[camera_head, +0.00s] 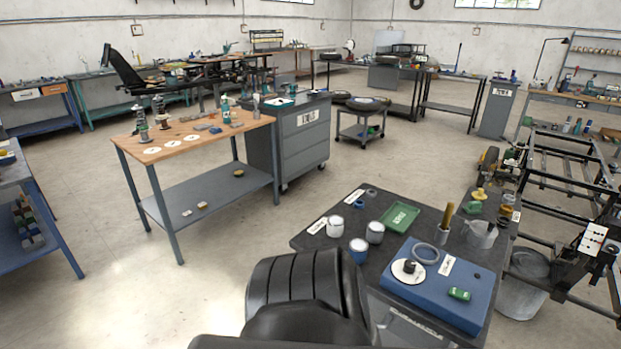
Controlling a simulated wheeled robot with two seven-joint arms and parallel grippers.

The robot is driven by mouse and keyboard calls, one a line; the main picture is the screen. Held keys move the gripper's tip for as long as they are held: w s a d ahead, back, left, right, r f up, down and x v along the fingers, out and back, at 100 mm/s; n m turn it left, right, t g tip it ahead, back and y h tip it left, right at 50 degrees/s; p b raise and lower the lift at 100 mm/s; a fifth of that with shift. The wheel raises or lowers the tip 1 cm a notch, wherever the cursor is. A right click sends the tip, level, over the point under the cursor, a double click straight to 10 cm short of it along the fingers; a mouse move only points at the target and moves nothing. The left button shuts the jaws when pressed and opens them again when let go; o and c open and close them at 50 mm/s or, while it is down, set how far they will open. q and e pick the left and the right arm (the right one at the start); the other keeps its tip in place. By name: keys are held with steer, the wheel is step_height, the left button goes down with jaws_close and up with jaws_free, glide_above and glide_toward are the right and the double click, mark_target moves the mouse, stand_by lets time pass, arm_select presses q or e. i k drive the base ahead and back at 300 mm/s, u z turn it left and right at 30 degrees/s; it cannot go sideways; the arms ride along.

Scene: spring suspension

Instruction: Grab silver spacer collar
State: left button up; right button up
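A grey ring (425,254) lies flat on the blue box (395,287) on the dark table at the lower right. It may be the silver spacer collar, but I cannot tell for sure at this size. A small grey piece (372,192) lies near the far left edge of the same table, next to a small blue ring (358,204). Neither of my grippers is in view. A black rounded link of my own body fills the bottom middle, to the left of the blue box, and hides part of the table's near side.
The dark table (323,208) also holds white and blue cups (375,232), a green tray (400,217), a grey mug (480,233) and a green piece (459,294). A wooden-topped bench (195,134) with spring parts stands at the left. Open floor lies between them.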

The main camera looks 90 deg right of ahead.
mark_target(371, 193)
steer(key=z, duration=1.55)
steer(key=i, duration=3.55)
steer(key=z, duration=2.75)
steer(key=i, duration=3.05)
steer(key=z, duration=0.4)
